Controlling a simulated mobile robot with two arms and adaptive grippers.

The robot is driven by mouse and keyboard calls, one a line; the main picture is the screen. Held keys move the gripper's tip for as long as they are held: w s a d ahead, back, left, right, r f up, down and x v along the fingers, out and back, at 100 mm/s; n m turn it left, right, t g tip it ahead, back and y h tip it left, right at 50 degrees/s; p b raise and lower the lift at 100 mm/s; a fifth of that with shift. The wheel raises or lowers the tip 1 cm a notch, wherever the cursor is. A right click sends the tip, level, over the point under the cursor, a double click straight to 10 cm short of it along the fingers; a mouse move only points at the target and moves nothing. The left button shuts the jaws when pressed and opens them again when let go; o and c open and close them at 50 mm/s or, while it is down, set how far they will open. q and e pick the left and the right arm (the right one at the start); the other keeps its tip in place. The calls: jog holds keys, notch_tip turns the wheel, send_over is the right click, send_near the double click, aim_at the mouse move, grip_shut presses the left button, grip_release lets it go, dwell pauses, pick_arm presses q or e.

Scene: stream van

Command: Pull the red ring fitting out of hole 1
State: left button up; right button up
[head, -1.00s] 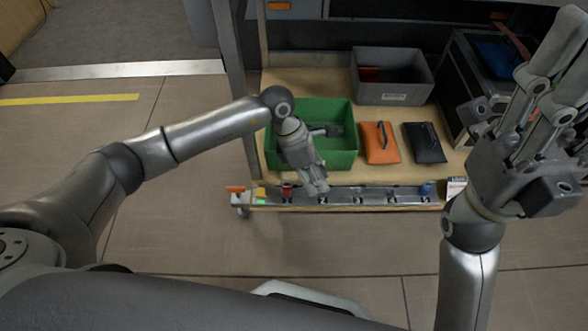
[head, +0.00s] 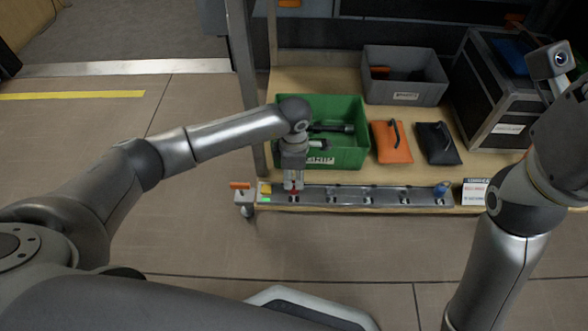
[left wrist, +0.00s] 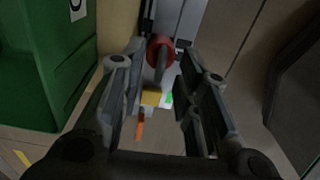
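The red ring fitting (head: 293,187) is at the left end of the long metal rail (head: 345,197) on the bench's front edge. In the head view my left gripper (head: 293,183) points down over it and hides most of it. In the left wrist view the red ring (left wrist: 160,47) shows between the tips of my left gripper (left wrist: 163,60). Its fingers stand apart on both sides; I cannot tell whether they touch the ring. The hole under the fitting is hidden. My right gripper (head: 565,85) is at the right edge, partly cut off, away from the rail.
A blue fitting (head: 441,188) is at the rail's right end. Behind the rail are a green crate (head: 345,160), orange (head: 391,148) and black (head: 437,150) pouches and a grey bin (head: 402,97). An orange-handled part (head: 240,186) is left of the rail.

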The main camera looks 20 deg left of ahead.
pick_arm(q)
jog(key=shift+f, duration=0.85)
grip_shut()
